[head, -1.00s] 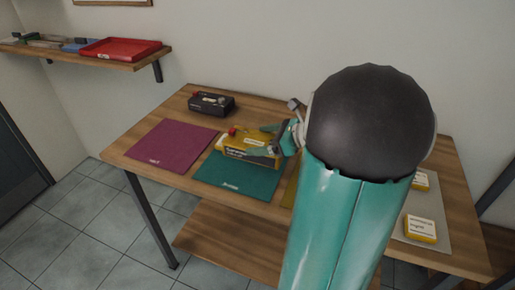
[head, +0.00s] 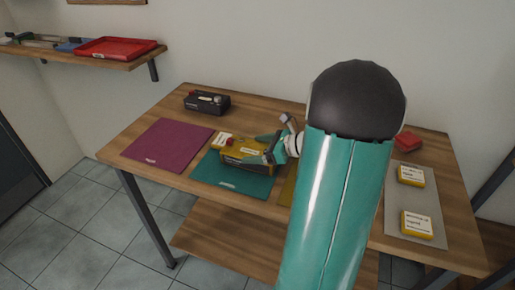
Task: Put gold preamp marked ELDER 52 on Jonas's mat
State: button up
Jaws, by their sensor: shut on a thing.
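A gold preamp (head: 243,153) with a dark front and a pale label is over the teal mat (head: 232,180); the label is too small to read. A red knob shows at its back left. My gripper (head: 268,148) is shut on the preamp's right part, and my arm comes in from the right. I cannot tell whether the preamp touches the mat. The teal mat and the magenta mat (head: 168,146) to its left carry small names that I cannot read. A yellow mat (head: 288,190) is mostly hidden by my arm.
A black device (head: 206,102) stands at the table's back left. A grey mat (head: 413,218) at the right holds two yellow-edged boxes (head: 411,175). A red object (head: 407,142) is behind it. A wall shelf (head: 95,64) holds a red tray (head: 116,48). The magenta mat is empty.

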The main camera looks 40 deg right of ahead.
jog(key=o, duration=1.5)
jog(key=shift+f, duration=0.1)
jog(key=shift+s+d+r, duration=0.1)
jog(key=shift+s+r, duration=0.1)
jog(key=shift+r, duration=0.1)
jog(key=v, duration=1.1)
jog(key=w+a+r+n+g, duration=0.1)
jog(key=a+n+g, duration=0.4)
jog(key=a, duration=0.5)
jog(key=w+a+r+n+g, duration=0.1)
jog(key=a+r+n+g, duration=0.1)
jog(key=a+n, duration=0.7)
jog(key=shift+s+a+r+n+h, duration=0.5)
jog(key=shift+s+a+n+h, duration=0.6)
jog(key=shift+a+n, duration=1.5)
jog(key=shift+s+a+r+n+h, duration=0.5)
jog(key=shift+s+a+n+h, duration=0.6)
jog(key=shift+a+n, duration=1.55)
jog(key=shift+s+a+r+n+h, duration=0.55)
jog(key=shift+s+a+n+h, duration=0.55)
jog(key=shift+a+n, duration=1.5)
